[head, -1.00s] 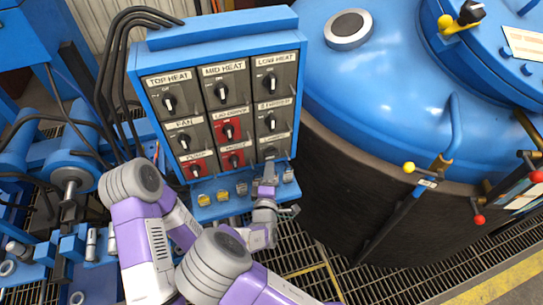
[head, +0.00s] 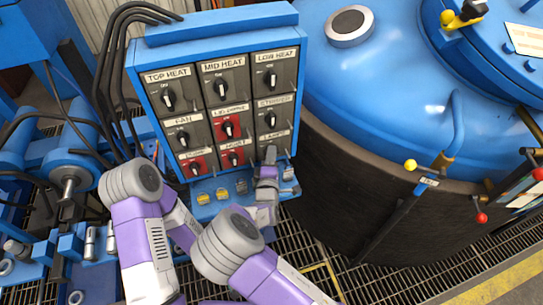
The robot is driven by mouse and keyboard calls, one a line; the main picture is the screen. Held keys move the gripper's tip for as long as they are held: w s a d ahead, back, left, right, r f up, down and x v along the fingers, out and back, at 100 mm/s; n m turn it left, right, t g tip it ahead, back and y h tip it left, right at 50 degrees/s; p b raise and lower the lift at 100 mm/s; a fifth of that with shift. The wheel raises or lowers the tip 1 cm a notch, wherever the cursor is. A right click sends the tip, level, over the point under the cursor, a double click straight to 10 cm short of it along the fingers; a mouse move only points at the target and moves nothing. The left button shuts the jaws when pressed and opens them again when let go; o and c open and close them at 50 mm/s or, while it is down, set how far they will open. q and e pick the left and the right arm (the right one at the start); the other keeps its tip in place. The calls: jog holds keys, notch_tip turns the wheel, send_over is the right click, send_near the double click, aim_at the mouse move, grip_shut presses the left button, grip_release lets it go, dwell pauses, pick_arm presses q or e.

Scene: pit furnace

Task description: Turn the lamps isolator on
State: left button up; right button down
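The lamps isolator is the bottom-right switch of the blue-framed switch panel; its label plate (head: 272,136) shows just above my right gripper. My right gripper (head: 270,155) is in front of that switch and hides its knob, so I cannot tell the knob's position or whether the fingers touch it. The gripper points up along the panel face, and its opening is too small to judge. My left gripper is not in view.
Other knobs surround it: the stirrer switch (head: 270,118) above and the red hoist switch (head: 235,158) to the left. Several small fittings (head: 222,193) sit on the ledge below. A large blue-lidded furnace (head: 400,90) stands close on the right.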

jog(key=shift+m, duration=0.3)
jog(key=shift+w+d+r+m+g+y+b, duration=0.1)
jog(key=shift+m+g+y+b, duration=0.8)
jog(key=shift+m, duration=1.25)
jog(key=shift+s+d+r+m+g+y+b, duration=0.1)
jog(key=shift+m+g+y+b, duration=0.85)
jog(key=shift+m, duration=1.15)
jog(key=shift+w+d+r+m+g+y+b, duration=0.1)
jog(key=shift+m+g+y+b, duration=0.8)
jog(key=shift+m, duration=1.25)
jog(key=c, duration=1.4)
grip_release()
jog(key=shift+o, duration=0.2)
